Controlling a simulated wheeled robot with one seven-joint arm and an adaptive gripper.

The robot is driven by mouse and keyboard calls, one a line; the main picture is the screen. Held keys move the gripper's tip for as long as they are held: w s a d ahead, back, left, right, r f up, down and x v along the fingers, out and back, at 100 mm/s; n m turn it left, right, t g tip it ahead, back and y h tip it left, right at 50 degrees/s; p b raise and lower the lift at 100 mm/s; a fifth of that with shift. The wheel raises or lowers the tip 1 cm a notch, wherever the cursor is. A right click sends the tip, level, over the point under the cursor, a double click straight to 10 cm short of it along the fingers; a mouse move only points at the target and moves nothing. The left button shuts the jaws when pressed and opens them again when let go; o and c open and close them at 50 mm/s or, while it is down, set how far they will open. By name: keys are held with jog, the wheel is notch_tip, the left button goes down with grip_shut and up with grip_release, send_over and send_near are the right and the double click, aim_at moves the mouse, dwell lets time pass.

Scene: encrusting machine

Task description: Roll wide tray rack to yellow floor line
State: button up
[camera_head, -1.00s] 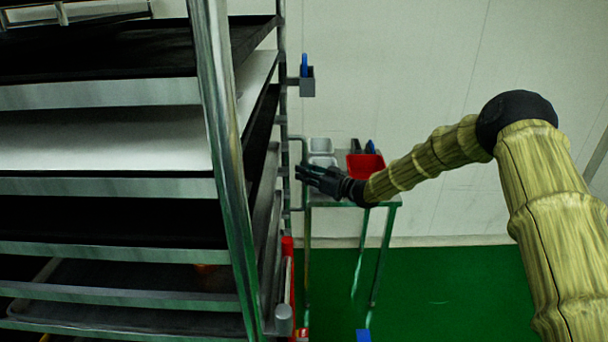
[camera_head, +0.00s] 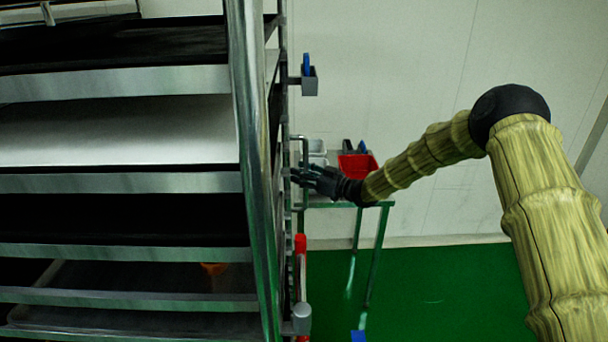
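The wide tray rack (camera_head: 258,180) fills the left half of the view, with a steel upright and several stacked trays. My gripper (camera_head: 300,178) reaches in from the right at the rack's right side, by a bent metal handle (camera_head: 304,150). The fingers overlap the handle in the picture; I cannot tell whether they touch or close on it. The yellow floor line is not in view. The rack's wheels are below the picture.
A small metal table (camera_head: 375,204) with a red bin (camera_head: 357,166) and a grey bin (camera_head: 317,152) stands behind my gripper against the white wall (camera_head: 400,60). A blue object (camera_head: 358,336) shows at the bottom edge.

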jog(key=v, duration=1.3)
jog(key=shift+w, duration=0.3)
jog(key=shift+d, duration=0.15)
jog(key=s+f+m+g+h, duration=0.1)
jog(key=s+f+m+h, duration=0.3)
jog(key=s+f, duration=0.9)
jog(key=s+f+m+g+h, duration=0.1)
jog(key=s+f+m+h, duration=0.3)
jog(key=s+f, duration=0.9)
jog(key=s+d+f+m+g+h+b, duration=0.1)
jog(key=s+d+f+m+g+h, duration=0.2)
jog(key=s+f, duration=0.95)
jog(key=s+d+g+h, duration=0.2)
jog(key=s+d, duration=0.1)
jog(key=s, duration=0.8)
jog(key=s+d+g+h, duration=0.2)
jog(key=s+d+g, duration=0.1)
jog(key=s, duration=0.8)
jog(key=shift+d+m+b, duration=0.35)
jog(key=shift+d+m, duration=0.05)
jog(key=shift+d, duration=0.1)
